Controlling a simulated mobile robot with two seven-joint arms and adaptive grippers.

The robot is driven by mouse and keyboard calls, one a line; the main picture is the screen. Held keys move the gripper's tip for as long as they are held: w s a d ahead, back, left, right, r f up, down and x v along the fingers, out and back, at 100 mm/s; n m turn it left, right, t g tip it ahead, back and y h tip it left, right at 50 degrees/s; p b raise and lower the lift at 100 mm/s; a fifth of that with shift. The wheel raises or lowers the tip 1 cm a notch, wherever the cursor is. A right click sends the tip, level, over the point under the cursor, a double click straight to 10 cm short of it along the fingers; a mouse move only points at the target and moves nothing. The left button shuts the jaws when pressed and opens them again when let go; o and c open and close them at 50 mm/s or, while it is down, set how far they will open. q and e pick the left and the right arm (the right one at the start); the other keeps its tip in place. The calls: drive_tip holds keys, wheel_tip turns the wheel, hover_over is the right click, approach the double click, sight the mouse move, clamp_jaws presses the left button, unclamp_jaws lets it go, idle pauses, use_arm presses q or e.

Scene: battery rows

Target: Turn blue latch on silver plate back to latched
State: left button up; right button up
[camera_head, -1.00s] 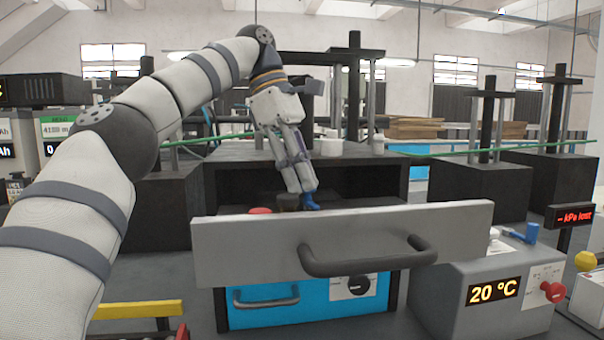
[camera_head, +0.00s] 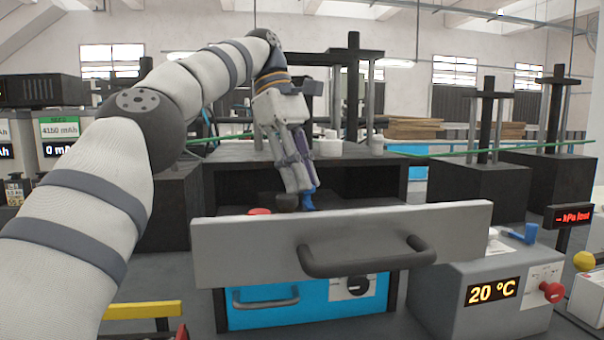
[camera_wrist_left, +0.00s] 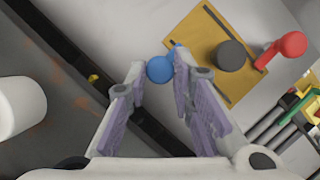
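The blue latch (camera_wrist_left: 159,69) shows its round knob between my left fingertips in the left wrist view. It also shows as a blue piece (camera_head: 308,199) behind the drawer front in the head view. My left gripper (camera_wrist_left: 160,72) has both fingertips close against the knob's sides and looks shut on it; its right finger hides part of the latch's arm. The silver plate (camera_wrist_left: 203,104) lies under the knob. A brass plate (camera_wrist_left: 205,30) with a dark round knob (camera_wrist_left: 231,56) and a red latch (camera_wrist_left: 290,46) is beside it. My right gripper is in neither view.
The grey drawer front (camera_head: 240,249) with its dark handle (camera_head: 365,262) stands before the gripper and hides the plate in the head view. A grey 20 °C box (camera_head: 455,308) stands at right, a black press frame behind. A white cylinder (camera_wrist_left: 18,107) is at left in the wrist view.

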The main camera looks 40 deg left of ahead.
use_arm(q)
drive_tip(key=o, duration=0.5)
drive_tip(key=shift+f, duration=0.1)
drive_tip(key=shift+c, duration=0.2)
